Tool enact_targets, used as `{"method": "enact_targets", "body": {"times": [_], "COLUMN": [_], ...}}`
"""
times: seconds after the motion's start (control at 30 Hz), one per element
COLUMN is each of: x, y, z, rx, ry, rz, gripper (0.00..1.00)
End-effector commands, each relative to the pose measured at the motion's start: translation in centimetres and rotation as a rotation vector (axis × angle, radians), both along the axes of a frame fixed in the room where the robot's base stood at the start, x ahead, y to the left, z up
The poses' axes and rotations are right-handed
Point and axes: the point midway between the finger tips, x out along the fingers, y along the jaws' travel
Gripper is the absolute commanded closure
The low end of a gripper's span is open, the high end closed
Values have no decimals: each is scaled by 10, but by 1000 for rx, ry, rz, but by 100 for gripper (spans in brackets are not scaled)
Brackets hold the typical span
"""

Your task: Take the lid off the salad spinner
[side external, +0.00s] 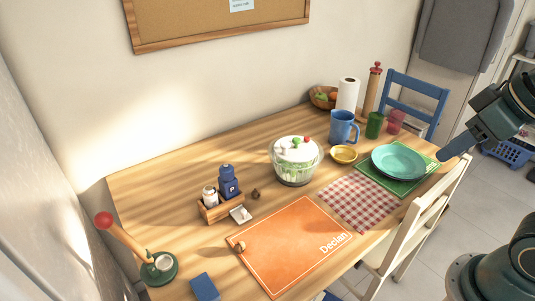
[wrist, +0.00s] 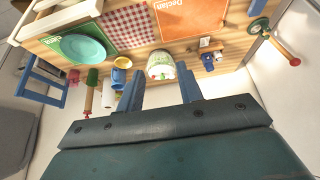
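The salad spinner (side external: 295,166) stands upright on the wooden table, with a clear bowl and a white lid (side external: 296,149) seated on top. Small green and red parts show on the lid. In the wrist view the spinner (wrist: 160,68) appears just beyond the gap between my fingers, partly near the left finger's tip. My gripper (wrist: 160,88) is open, its two blue fingers apart with nothing between them. In the side view my gripper (side external: 452,148) is at the right, high and well away from the spinner, beyond the teal plate.
A blue mug (side external: 341,127), a yellow bowl (side external: 343,154) and a teal plate (side external: 398,161) stand right of the spinner. A wooden caddy (side external: 219,209) with a blue bottle is left. An orange mat (side external: 293,247) lies in front. A white chair (side external: 421,222) stands at the table edge.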

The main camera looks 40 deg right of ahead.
Motion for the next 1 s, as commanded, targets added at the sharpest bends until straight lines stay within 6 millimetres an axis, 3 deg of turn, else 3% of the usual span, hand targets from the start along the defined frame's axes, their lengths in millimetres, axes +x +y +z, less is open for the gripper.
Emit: {"method": "enact_targets", "body": {"times": [0.03, 0.1, 0.57, 0.77, 1.0], "x": [0, 0, 7, 31, 81], "y": [0, 0, 1, 3, 4], "z": [0, 0, 4, 15, 30], "rx": [0, 0, -4, -16, -37], "ry": [0, 0, 5, 22, 51], "rz": [0, 0, 15, 66, 169], "gripper": [64, 52, 52, 52, 52]}}
